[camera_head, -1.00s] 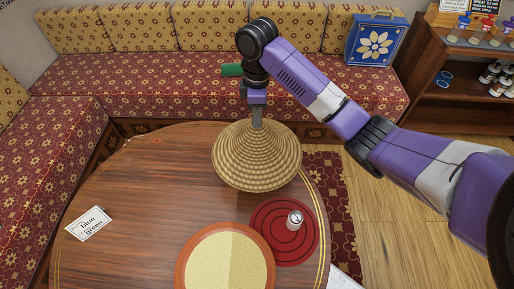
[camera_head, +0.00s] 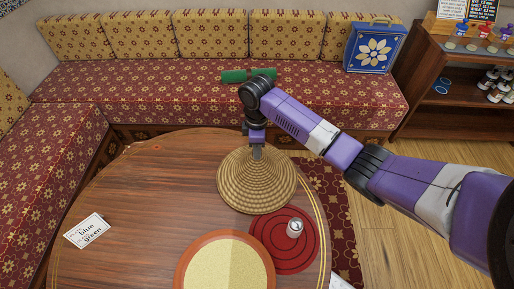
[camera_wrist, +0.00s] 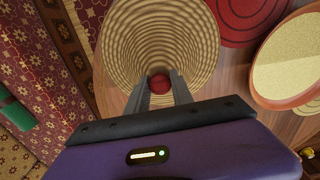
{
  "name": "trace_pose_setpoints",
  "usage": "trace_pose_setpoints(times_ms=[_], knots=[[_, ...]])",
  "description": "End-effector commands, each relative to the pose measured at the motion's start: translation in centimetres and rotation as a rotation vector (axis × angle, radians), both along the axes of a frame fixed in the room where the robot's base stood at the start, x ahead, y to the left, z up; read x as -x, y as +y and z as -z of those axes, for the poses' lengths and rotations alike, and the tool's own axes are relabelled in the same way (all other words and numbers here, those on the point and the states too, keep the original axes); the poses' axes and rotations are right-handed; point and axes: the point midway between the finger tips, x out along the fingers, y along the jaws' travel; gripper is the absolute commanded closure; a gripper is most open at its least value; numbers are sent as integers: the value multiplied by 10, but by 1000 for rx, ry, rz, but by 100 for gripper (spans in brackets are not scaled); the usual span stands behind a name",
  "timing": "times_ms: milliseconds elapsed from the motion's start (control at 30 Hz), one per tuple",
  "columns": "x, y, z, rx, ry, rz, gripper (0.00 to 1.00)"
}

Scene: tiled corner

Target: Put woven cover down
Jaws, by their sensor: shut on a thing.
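The woven cover (camera_head: 257,186) is a tan, cone-shaped basket lid with ringed weave. It is at the back right of the round wooden table, just behind the red mat. My gripper (camera_head: 257,152) is above it, shut on its top. In the wrist view the cover (camera_wrist: 160,35) spreads out beyond my gripper (camera_wrist: 160,92), with a dark red knob (camera_wrist: 159,84) between the two fingers. I cannot tell whether the cover's rim touches the table. Whatever is under the cover is hidden.
A red ringed mat (camera_head: 270,232) with a small metal shaker (camera_head: 294,228) lies close in front of the cover. A printed card (camera_head: 87,231) lies left. The table's left middle is clear.

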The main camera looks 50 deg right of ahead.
Motion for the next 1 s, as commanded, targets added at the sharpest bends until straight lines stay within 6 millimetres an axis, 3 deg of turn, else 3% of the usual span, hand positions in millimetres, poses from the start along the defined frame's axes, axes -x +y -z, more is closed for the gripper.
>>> trace_pose_setpoints(times_ms=[233, 267, 367, 767, 1000], knots=[[0, 0, 3, -1, -1, 0, 100], [0, 0, 3, -1, 1, 0, 70], [0, 0, 2, 0, 0, 0, 51], [0, 0, -2, 0, 0, 0, 50], [-1, 0, -39, 0, -4, -1, 50]])
